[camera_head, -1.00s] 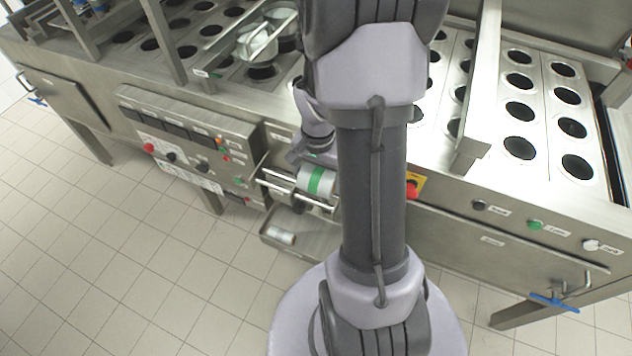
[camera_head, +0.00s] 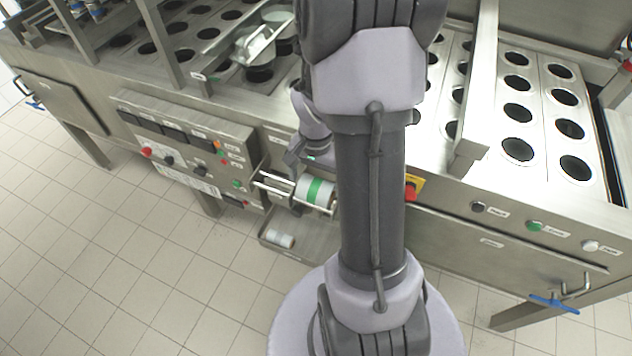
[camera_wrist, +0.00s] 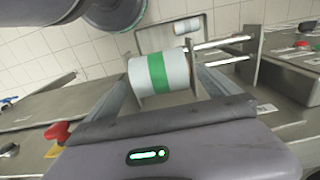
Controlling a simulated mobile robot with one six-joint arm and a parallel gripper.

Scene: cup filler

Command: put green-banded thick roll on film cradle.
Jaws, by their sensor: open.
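The green-banded thick roll (camera_head: 315,191) is white with a green band around its middle. It lies level at the film cradle (camera_head: 272,186), a pair of metal rods on the machine front, and appears to rest on it. In the wrist view the roll (camera_wrist: 160,73) sits between and just beyond the fingers of my gripper (camera_wrist: 165,82). The fingers are open, one on each side of the roll. The cradle's rods (camera_wrist: 225,42) show to the right of the roll there. In the head view my arm hides most of my gripper and the roll's right side.
A smaller white roll (camera_head: 280,239) lies in a metal tray (camera_head: 308,245) below the cradle. A control box (camera_head: 185,150) with knobs stands left of the cradle. A red switch (camera_head: 411,187) is to the right. The tiled floor in front is clear.

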